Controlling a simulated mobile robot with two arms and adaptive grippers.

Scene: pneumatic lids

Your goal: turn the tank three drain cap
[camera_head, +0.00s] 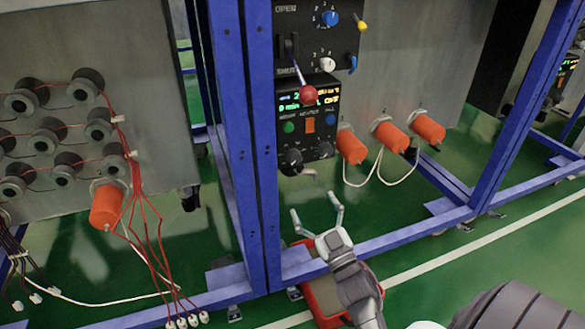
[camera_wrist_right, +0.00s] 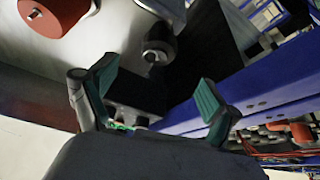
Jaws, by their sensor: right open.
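My right gripper (camera_head: 316,208) is open and empty, low in front of the blue frame, below the control panel. In the right wrist view its two green-padded fingers (camera_wrist_right: 156,84) are spread apart. Beyond them is a dark round fitting with a pale centre (camera_wrist_right: 157,52) under a metal tank wall; it may be the drain cap, but no label shows. A gap is visible between it and the fingers. In the head view a small grey fitting (camera_head: 309,173) hangs below the panel, just above the gripper. My left gripper is not in view.
Blue uprights (camera_head: 255,150) and a low blue rail (camera_head: 400,238) stand close to the gripper. Orange cylinders (camera_head: 351,147) with white cables are on the right tank (camera_head: 400,60). A red box (camera_head: 318,295) is beneath my right wrist. Red wires (camera_head: 145,215) hang at left.

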